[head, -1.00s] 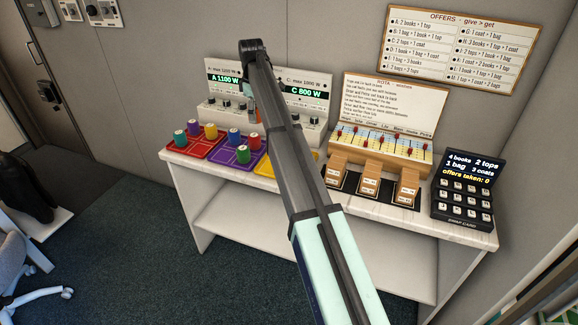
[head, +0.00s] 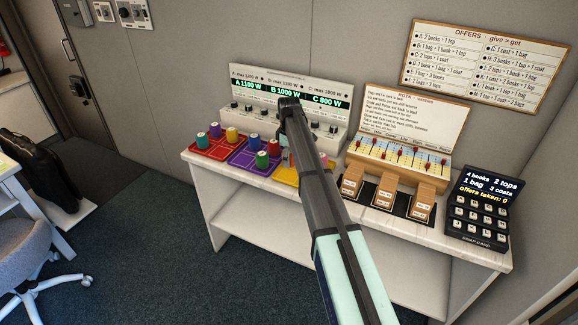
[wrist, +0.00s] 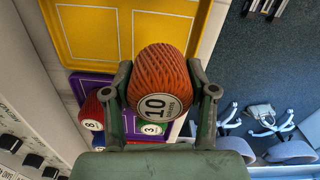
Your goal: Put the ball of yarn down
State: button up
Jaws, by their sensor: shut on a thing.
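My gripper (wrist: 160,76) is shut on an orange-red ball of yarn (wrist: 160,60) with a round white label reading 10. The ball sits between the two fingers, its label towards the wrist camera. Below it in the wrist view is the yellow tray (wrist: 75,32), divided by white lines; its visible part is bare. The ball's height over the tray is hard to judge. In the head view my arm hides most of the gripper and ball. The yellow tray (head: 283,177) shows partly behind the arm, right of the purple tray (head: 238,160) and red tray (head: 214,152).
Several coloured yarn balls stand in the red and purple trays, including a red one (wrist: 92,108) marked 8 beside the held ball in the wrist view. A panel with dials (head: 300,90) stands behind the trays. Wooden blocks (head: 386,190) and a keypad (head: 478,215) occupy the right.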

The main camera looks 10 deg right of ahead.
aim_at(289, 175)
jog(key=shift+f+p, duration=0.55)
jog(key=shift+f, duration=2)
jog(key=shift+f, duration=0.15)
jog(key=o, duration=1.2)
jog(key=shift+c, duration=0.2)
notch_tip(289, 175, up, 12)
jog(key=b, duration=0.3)
jog(key=shift+r, duration=0.2)
jog(key=shift+s, duration=0.1)
